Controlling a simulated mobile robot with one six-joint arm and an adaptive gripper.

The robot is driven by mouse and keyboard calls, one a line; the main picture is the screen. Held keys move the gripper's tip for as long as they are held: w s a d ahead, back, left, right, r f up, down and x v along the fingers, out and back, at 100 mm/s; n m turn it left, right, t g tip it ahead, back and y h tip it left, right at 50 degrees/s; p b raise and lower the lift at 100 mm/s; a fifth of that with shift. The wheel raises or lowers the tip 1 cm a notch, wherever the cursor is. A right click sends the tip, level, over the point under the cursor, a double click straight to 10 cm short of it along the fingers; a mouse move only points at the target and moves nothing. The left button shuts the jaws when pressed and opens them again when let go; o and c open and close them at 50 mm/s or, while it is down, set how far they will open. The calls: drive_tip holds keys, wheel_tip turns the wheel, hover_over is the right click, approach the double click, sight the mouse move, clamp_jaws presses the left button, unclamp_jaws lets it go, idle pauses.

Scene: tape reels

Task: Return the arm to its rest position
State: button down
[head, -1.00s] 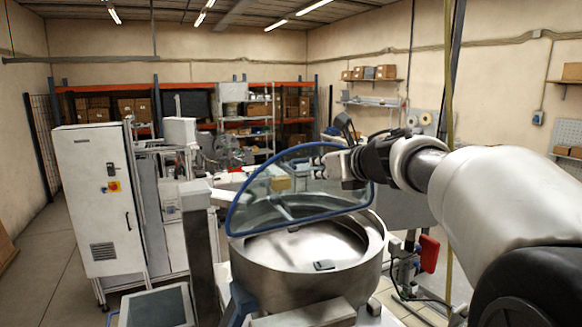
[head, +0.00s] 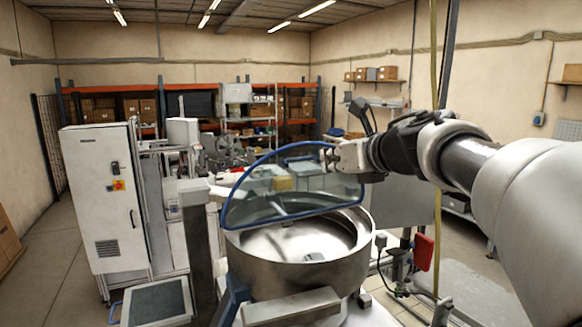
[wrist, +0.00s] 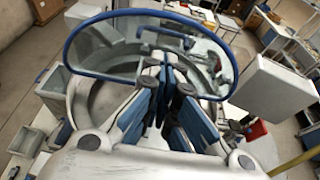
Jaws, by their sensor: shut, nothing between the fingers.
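My gripper (head: 328,157) is at the end of my arm, which reaches in from the right in the head view. It is above and behind the steel bowl (head: 350,275), close to the clear blue-edged guard (head: 232,205); I cannot tell whether they touch. In the wrist view my gripper (wrist: 163,68) has its fingers together with nothing between them. The guard also shows there (wrist: 85,32), in front of the fingertips.
A white cabinet (head: 90,190) stands at the left. Shelves with boxes (head: 240,120) line the back wall. A red part (head: 423,252) hangs right of the bowl. Open floor (head: 40,260) lies at the far left.

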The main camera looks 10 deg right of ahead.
drive_tip(key=s+d+f+m+g+h+b, duration=0.1)
drive_tip(key=s+f+m+h+b, duration=0.2)
drive_tip(key=s+f+m+b, duration=0.45)
drive_tip(key=s+d+f+m+h+b, duration=0.1)
drive_tip(key=s+f+m+h+b, duration=0.3)
drive_tip(key=f+m, duration=0.75)
drive_tip(key=s+d+f+m+g+h+b, duration=0.1)
drive_tip(key=s+f+m+b, duration=0.4)
drive_tip(key=f+m+b, duration=0.35)
drive_tip(key=s+a+f+m+g+y+b, duration=0.1)
drive_tip(key=s+a+f+m+g+b, duration=0.1)
drive_tip(key=f, duration=0.7)
drive_tip(key=s+a+f+m+g+y+b, duration=0.2)
drive_tip(key=s+a+f+m, duration=0.3)
drive_tip(key=s+f, duration=0.4)
drive_tip(key=s+a+f+m+g+y+b, duration=0.2)
drive_tip(key=s+a+f, duration=0.3)
drive_tip(key=f, duration=0.4)
drive_tip(key=shift+s+a+m+g, duration=0.15)
drive_tip(key=shift+s+m+g, duration=0.6)
drive_tip(key=shift+m+g, duration=0.1)
